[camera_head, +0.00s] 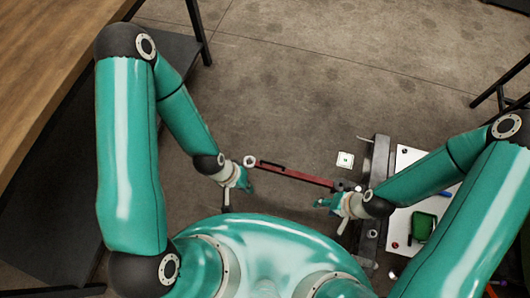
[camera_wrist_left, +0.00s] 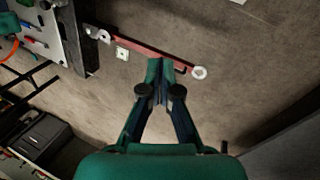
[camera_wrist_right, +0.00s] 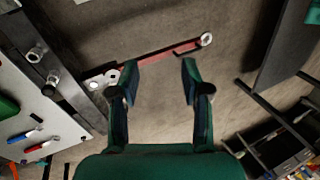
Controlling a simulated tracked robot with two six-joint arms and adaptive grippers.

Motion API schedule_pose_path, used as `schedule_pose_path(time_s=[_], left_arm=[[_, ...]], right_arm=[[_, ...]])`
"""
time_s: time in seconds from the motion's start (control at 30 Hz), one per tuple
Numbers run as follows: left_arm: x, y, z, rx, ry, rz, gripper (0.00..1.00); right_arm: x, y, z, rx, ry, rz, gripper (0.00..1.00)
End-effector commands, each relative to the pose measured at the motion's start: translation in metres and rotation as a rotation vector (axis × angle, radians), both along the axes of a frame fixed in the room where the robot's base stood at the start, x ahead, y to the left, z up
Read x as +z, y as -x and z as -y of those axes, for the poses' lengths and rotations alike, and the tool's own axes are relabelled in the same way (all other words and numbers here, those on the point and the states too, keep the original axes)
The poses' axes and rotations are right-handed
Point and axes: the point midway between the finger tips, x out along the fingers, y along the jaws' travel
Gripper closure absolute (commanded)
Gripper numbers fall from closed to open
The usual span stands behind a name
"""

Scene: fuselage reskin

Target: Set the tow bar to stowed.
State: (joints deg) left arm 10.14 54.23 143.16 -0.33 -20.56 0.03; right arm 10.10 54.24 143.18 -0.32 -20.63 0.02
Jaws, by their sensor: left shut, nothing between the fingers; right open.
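The tow bar (camera_head: 295,174) is a red bar with a pale ring at its left end, reaching left from the dark frame edge of a cart. In the left wrist view the tow bar (camera_wrist_left: 150,52) lies beyond the fingers, its ring at the right. In the right wrist view the tow bar (camera_wrist_right: 150,53) crosses above the fingertips, its ring at upper right. My left gripper (camera_head: 248,187) is shut and empty, just below the ring end and apart from it as far as I can tell. My right gripper (camera_head: 318,203) is open and empty, near the bar's cart end.
The cart (camera_head: 401,158) at right has a white top with a green bin (camera_head: 422,227) and tools. A white square (camera_head: 345,160) with a green mark is near the bar. A wooden-topped table (camera_head: 60,70) stands at left. The floor beyond the bar is clear.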

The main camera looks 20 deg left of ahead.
Motion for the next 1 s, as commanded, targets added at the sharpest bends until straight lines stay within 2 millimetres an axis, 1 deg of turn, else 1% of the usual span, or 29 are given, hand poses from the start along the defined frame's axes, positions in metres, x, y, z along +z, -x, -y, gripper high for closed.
schedule_pose_path(time_s=[0.03, 0.13, 0.17, 0.2, 0.27, 0.3, 0.37, 0.4, 0.47, 0.5, 0.57, 0.6, 0.67, 0.7, 0.77, 0.8, 0.9, 1.0], left_arm=[[-0.003, -0.002, 0.0, -0.002, 0.0, 0.002, 1.0], [-0.017, -0.013, 0.002, -0.011, 0.002, 0.0, 1.0], [-0.024, -0.018, 0.008, -0.014, 0.003, -0.001, 1.0], [-0.035, -0.026, 0.014, -0.024, 0.006, -0.002, 1.0], [-0.055, -0.043, 0.017, -0.044, 0.008, -0.006, 1.0], [-0.071, -0.056, 0.019, -0.059, 0.008, -0.01, 1.0], [-0.096, -0.08, 0.022, -0.086, 0.008, -0.017, 1.0], [-0.113, -0.096, 0.023, -0.107, 0.005, -0.024, 1.0], [-0.138, -0.123, 0.025, -0.138, -0.004, -0.034, 1.0], [-0.153, -0.141, 0.025, -0.159, -0.012, -0.042, 1.0], [-0.173, -0.167, 0.026, -0.189, -0.029, -0.056, 1.0], [-0.184, -0.184, 0.025, -0.207, -0.043, -0.064, 1.0], [-0.2, -0.207, 0.024, -0.233, -0.066, -0.079, 1.0], [-0.208, -0.222, 0.023, -0.246, -0.083, -0.09, 1.0], [-0.22, -0.243, 0.02, -0.264, -0.114, -0.107, 1.0], [-0.226, -0.256, 0.018, -0.272, -0.134, -0.117, 1.0], [-0.236, -0.283, 0.013, -0.287, -0.188, -0.148, 1.0], [-0.239, -0.301, 0.007, -0.286, -0.239, -0.177, 1.0]], right_arm=[[-0.002, 0.0, 0.0, 0.0, 0.0, 0.0, 0.4], [-0.012, 0.0, 0.0, 0.0, 0.0, 0.0, 0.23], [-0.017, 0.0, 0.0, 0.0, 0.0, 0.0, 0.18], [-0.025, 0.0, 0.0, 0.0, 0.0, 0.0, 0.16], [-0.039, 0.0, 0.0, 0.0, 0.0, 0.0, 0.16], [-0.051, 0.0, 0.0, 0.0, 0.0, 0.0, 0.16], [-0.07, 0.0, 0.0, -0.001, 0.0, 0.0, 0.16], [-0.083, 0.0, 0.0, -0.001, 0.0, 0.0, 0.16], [-0.104, 0.0, 0.0, -0.001, 0.0, 0.0, 0.16], [-0.118, 0.0, 0.0, -0.001, 0.0, 0.0, 0.16], [-0.139, 0.0, 0.0, -0.001, 0.0, 0.0, 0.16], [-0.152, 0.0, 0.0, -0.001, 0.0, 0.0, 0.16], [-0.172, 0.0, 0.0, -0.001, 0.0, 0.0, 0.16], [-0.186, 0.0, 0.0, -0.001, 0.0, 0.0, 0.16], [-0.206, 0.0, 0.0, -0.001, 0.0, 0.0, 0.16], [-0.219, 0.0, 0.0, 0.0, 0.0, 0.0, 0.16], [-0.251, 0.0, 0.0, 0.0, 0.0, 0.0, 0.16], [-0.277, 0.0, 0.0, -0.001, 0.0, 0.0, 0.16]])
